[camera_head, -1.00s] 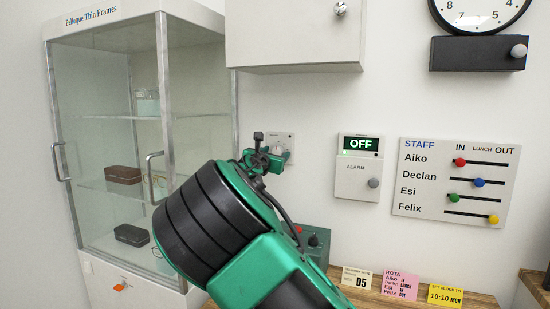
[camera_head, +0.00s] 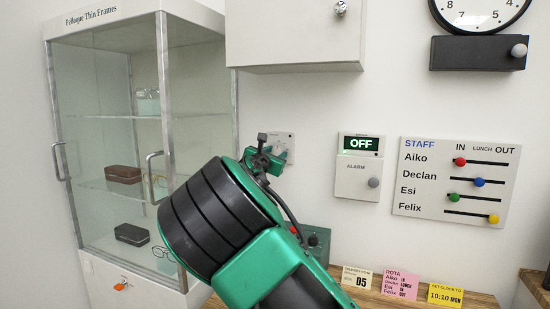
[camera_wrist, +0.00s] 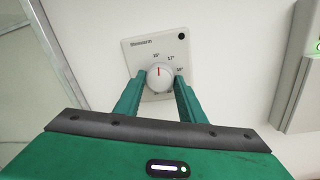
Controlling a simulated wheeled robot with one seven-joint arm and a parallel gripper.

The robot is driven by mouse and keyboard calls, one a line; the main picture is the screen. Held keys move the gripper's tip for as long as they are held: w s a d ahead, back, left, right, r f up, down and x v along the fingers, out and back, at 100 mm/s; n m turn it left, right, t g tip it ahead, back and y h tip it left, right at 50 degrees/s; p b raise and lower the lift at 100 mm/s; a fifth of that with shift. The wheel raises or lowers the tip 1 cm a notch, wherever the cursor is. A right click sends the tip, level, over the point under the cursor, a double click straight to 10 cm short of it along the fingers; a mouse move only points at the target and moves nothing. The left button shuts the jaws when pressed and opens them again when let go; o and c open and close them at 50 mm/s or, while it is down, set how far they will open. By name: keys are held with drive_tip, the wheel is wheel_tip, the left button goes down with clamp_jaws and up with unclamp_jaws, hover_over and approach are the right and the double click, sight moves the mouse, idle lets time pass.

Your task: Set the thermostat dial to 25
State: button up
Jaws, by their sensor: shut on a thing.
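The thermostat (camera_wrist: 133,55) is a pale square plate on the wall, with a round white dial (camera_wrist: 160,79) in its lower middle. The dial's red mark points almost straight up, towards the topmost printed number, which looks like 15. Small numbers run clockwise from there; those lower down are hidden or too small to read. My gripper (camera_wrist: 159,82) has one green finger on each side of the dial and is shut on it. In the head view my gripper (camera_head: 276,157) covers the dial and most of the thermostat plate (camera_head: 288,136).
An alarm box (camera_head: 356,180) showing OFF and a staff board (camera_head: 410,205) hang to the right. A white wall cabinet (camera_head: 290,40) is above. A glass display case (camera_head: 165,90) stands left. Below is a wooden counter (camera_head: 470,298) with several cards and a dark green box (camera_head: 318,232).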

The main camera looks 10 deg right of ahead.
drive_tip(key=m, duration=0.5)
drive_tip(key=shift+f+m+h, duration=0.1)
drive_tip(key=shift+m+h, duration=0.2)
drive_tip(key=m, duration=0.4)
drive_tip(key=shift+m, duration=0.3)
drive_tip(key=m, duration=0.3)
drive_tip(key=m+h, duration=0.1)
drive_tip(key=m, duration=0.2)
drive_tip(key=shift+a+f, duration=0.1)
drive_tip(key=shift+f, duration=0.1)
drive_tip(key=m, duration=0.4)
drive_tip(key=shift+m+g+h, duration=0.3)
drive_tip(key=shift+m+h, duration=0.1)
drive_tip(key=m, duration=0.5)
drive_tip(key=shift+w+a+m, duration=0.1)
drive_tip(key=shift+m, duration=0.3)
drive_tip(key=m, duration=0.4)
drive_tip(key=shift+m+g, duration=0.4)
drive_tip(key=m, duration=0.4)
drive_tip(key=shift+r+m+g, duration=0.1)
drive_tip(key=shift+m+g, duration=0.2)
drive_tip(key=m, duration=0.4)
drive_tip(key=shift+a, duration=0.1)
drive_tip(key=shift+r+m, duration=0.1)
drive_tip(key=shift+m, duration=0.2)
